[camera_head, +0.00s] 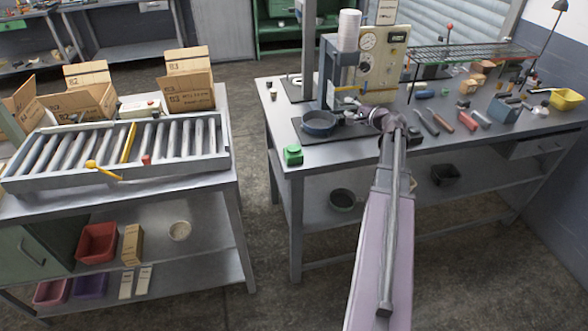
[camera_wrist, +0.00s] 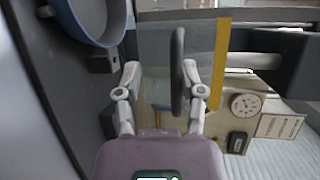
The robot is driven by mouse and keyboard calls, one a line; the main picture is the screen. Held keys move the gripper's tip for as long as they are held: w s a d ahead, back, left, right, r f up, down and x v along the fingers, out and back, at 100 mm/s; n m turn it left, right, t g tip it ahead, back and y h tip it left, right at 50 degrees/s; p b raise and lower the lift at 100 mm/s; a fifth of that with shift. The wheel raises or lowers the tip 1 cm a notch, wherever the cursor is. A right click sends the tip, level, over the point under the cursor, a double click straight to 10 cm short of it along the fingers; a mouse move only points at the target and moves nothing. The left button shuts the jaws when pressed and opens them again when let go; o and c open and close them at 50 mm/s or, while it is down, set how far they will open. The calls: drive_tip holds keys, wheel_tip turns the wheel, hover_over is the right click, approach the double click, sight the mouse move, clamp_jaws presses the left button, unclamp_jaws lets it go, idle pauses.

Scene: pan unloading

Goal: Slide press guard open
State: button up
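The press (camera_head: 343,75) stands on the right bench with a blue pan (camera_head: 319,122) at its base; the pan also shows in the wrist view (camera_wrist: 118,40). The guard is a clear panel with a yellow edge strip (camera_wrist: 220,62) and a dark upright handle (camera_wrist: 178,72). My gripper (camera_head: 360,114) is at the press, right of the pan. In the wrist view my gripper (camera_wrist: 160,78) is open, with the handle between its fingers, close to the right finger. I cannot tell whether that finger touches it. My arm hides part of the bench in the head view.
A green button box (camera_head: 293,155) sits at the bench's front left corner. Hand tools (camera_head: 440,121) and a wire rack (camera_head: 470,55) lie to the right. A roller conveyor (camera_head: 120,150) with cardboard boxes (camera_head: 188,92) stands on the left table, across a floor gap.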

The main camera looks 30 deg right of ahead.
drive_tip(key=p+v, duration=0.3)
drive_tip(key=v, duration=1.1)
drive_tip(key=w+a+f+n+g+y, duration=0.1)
drive_tip(key=a+f+n+g, duration=0.2)
drive_tip(key=a, duration=0.5)
drive_tip(key=w+a+f+n+g+y, duration=0.1)
drive_tip(key=w+a+f+n+g, duration=0.1)
drive_tip(key=a, duration=0.7)
drive_tip(key=w+a+f+n+g+y+b, duration=0.1)
drive_tip(key=w+a+f+n+g, duration=0.1)
drive_tip(key=a, duration=0.7)
wheel_tip(320, 180, down, 3)
drive_tip(key=shift+w+a+f+n+g, duration=0.1)
drive_tip(key=shift+w+a+n+g, duration=0.05)
drive_tip(key=shift+n+g, duration=0.8)
drive_tip(key=shift+a+f+n+g, duration=0.15)
drive_tip(key=shift+a+g, duration=0.05)
drive_tip(key=shift+a, duration=0.25)
drive_tip(key=shift+a+f+n+g, duration=0.1)
drive_tip(key=shift+a+f+g, duration=0.05)
drive_tip(key=shift+a, duration=0.25)
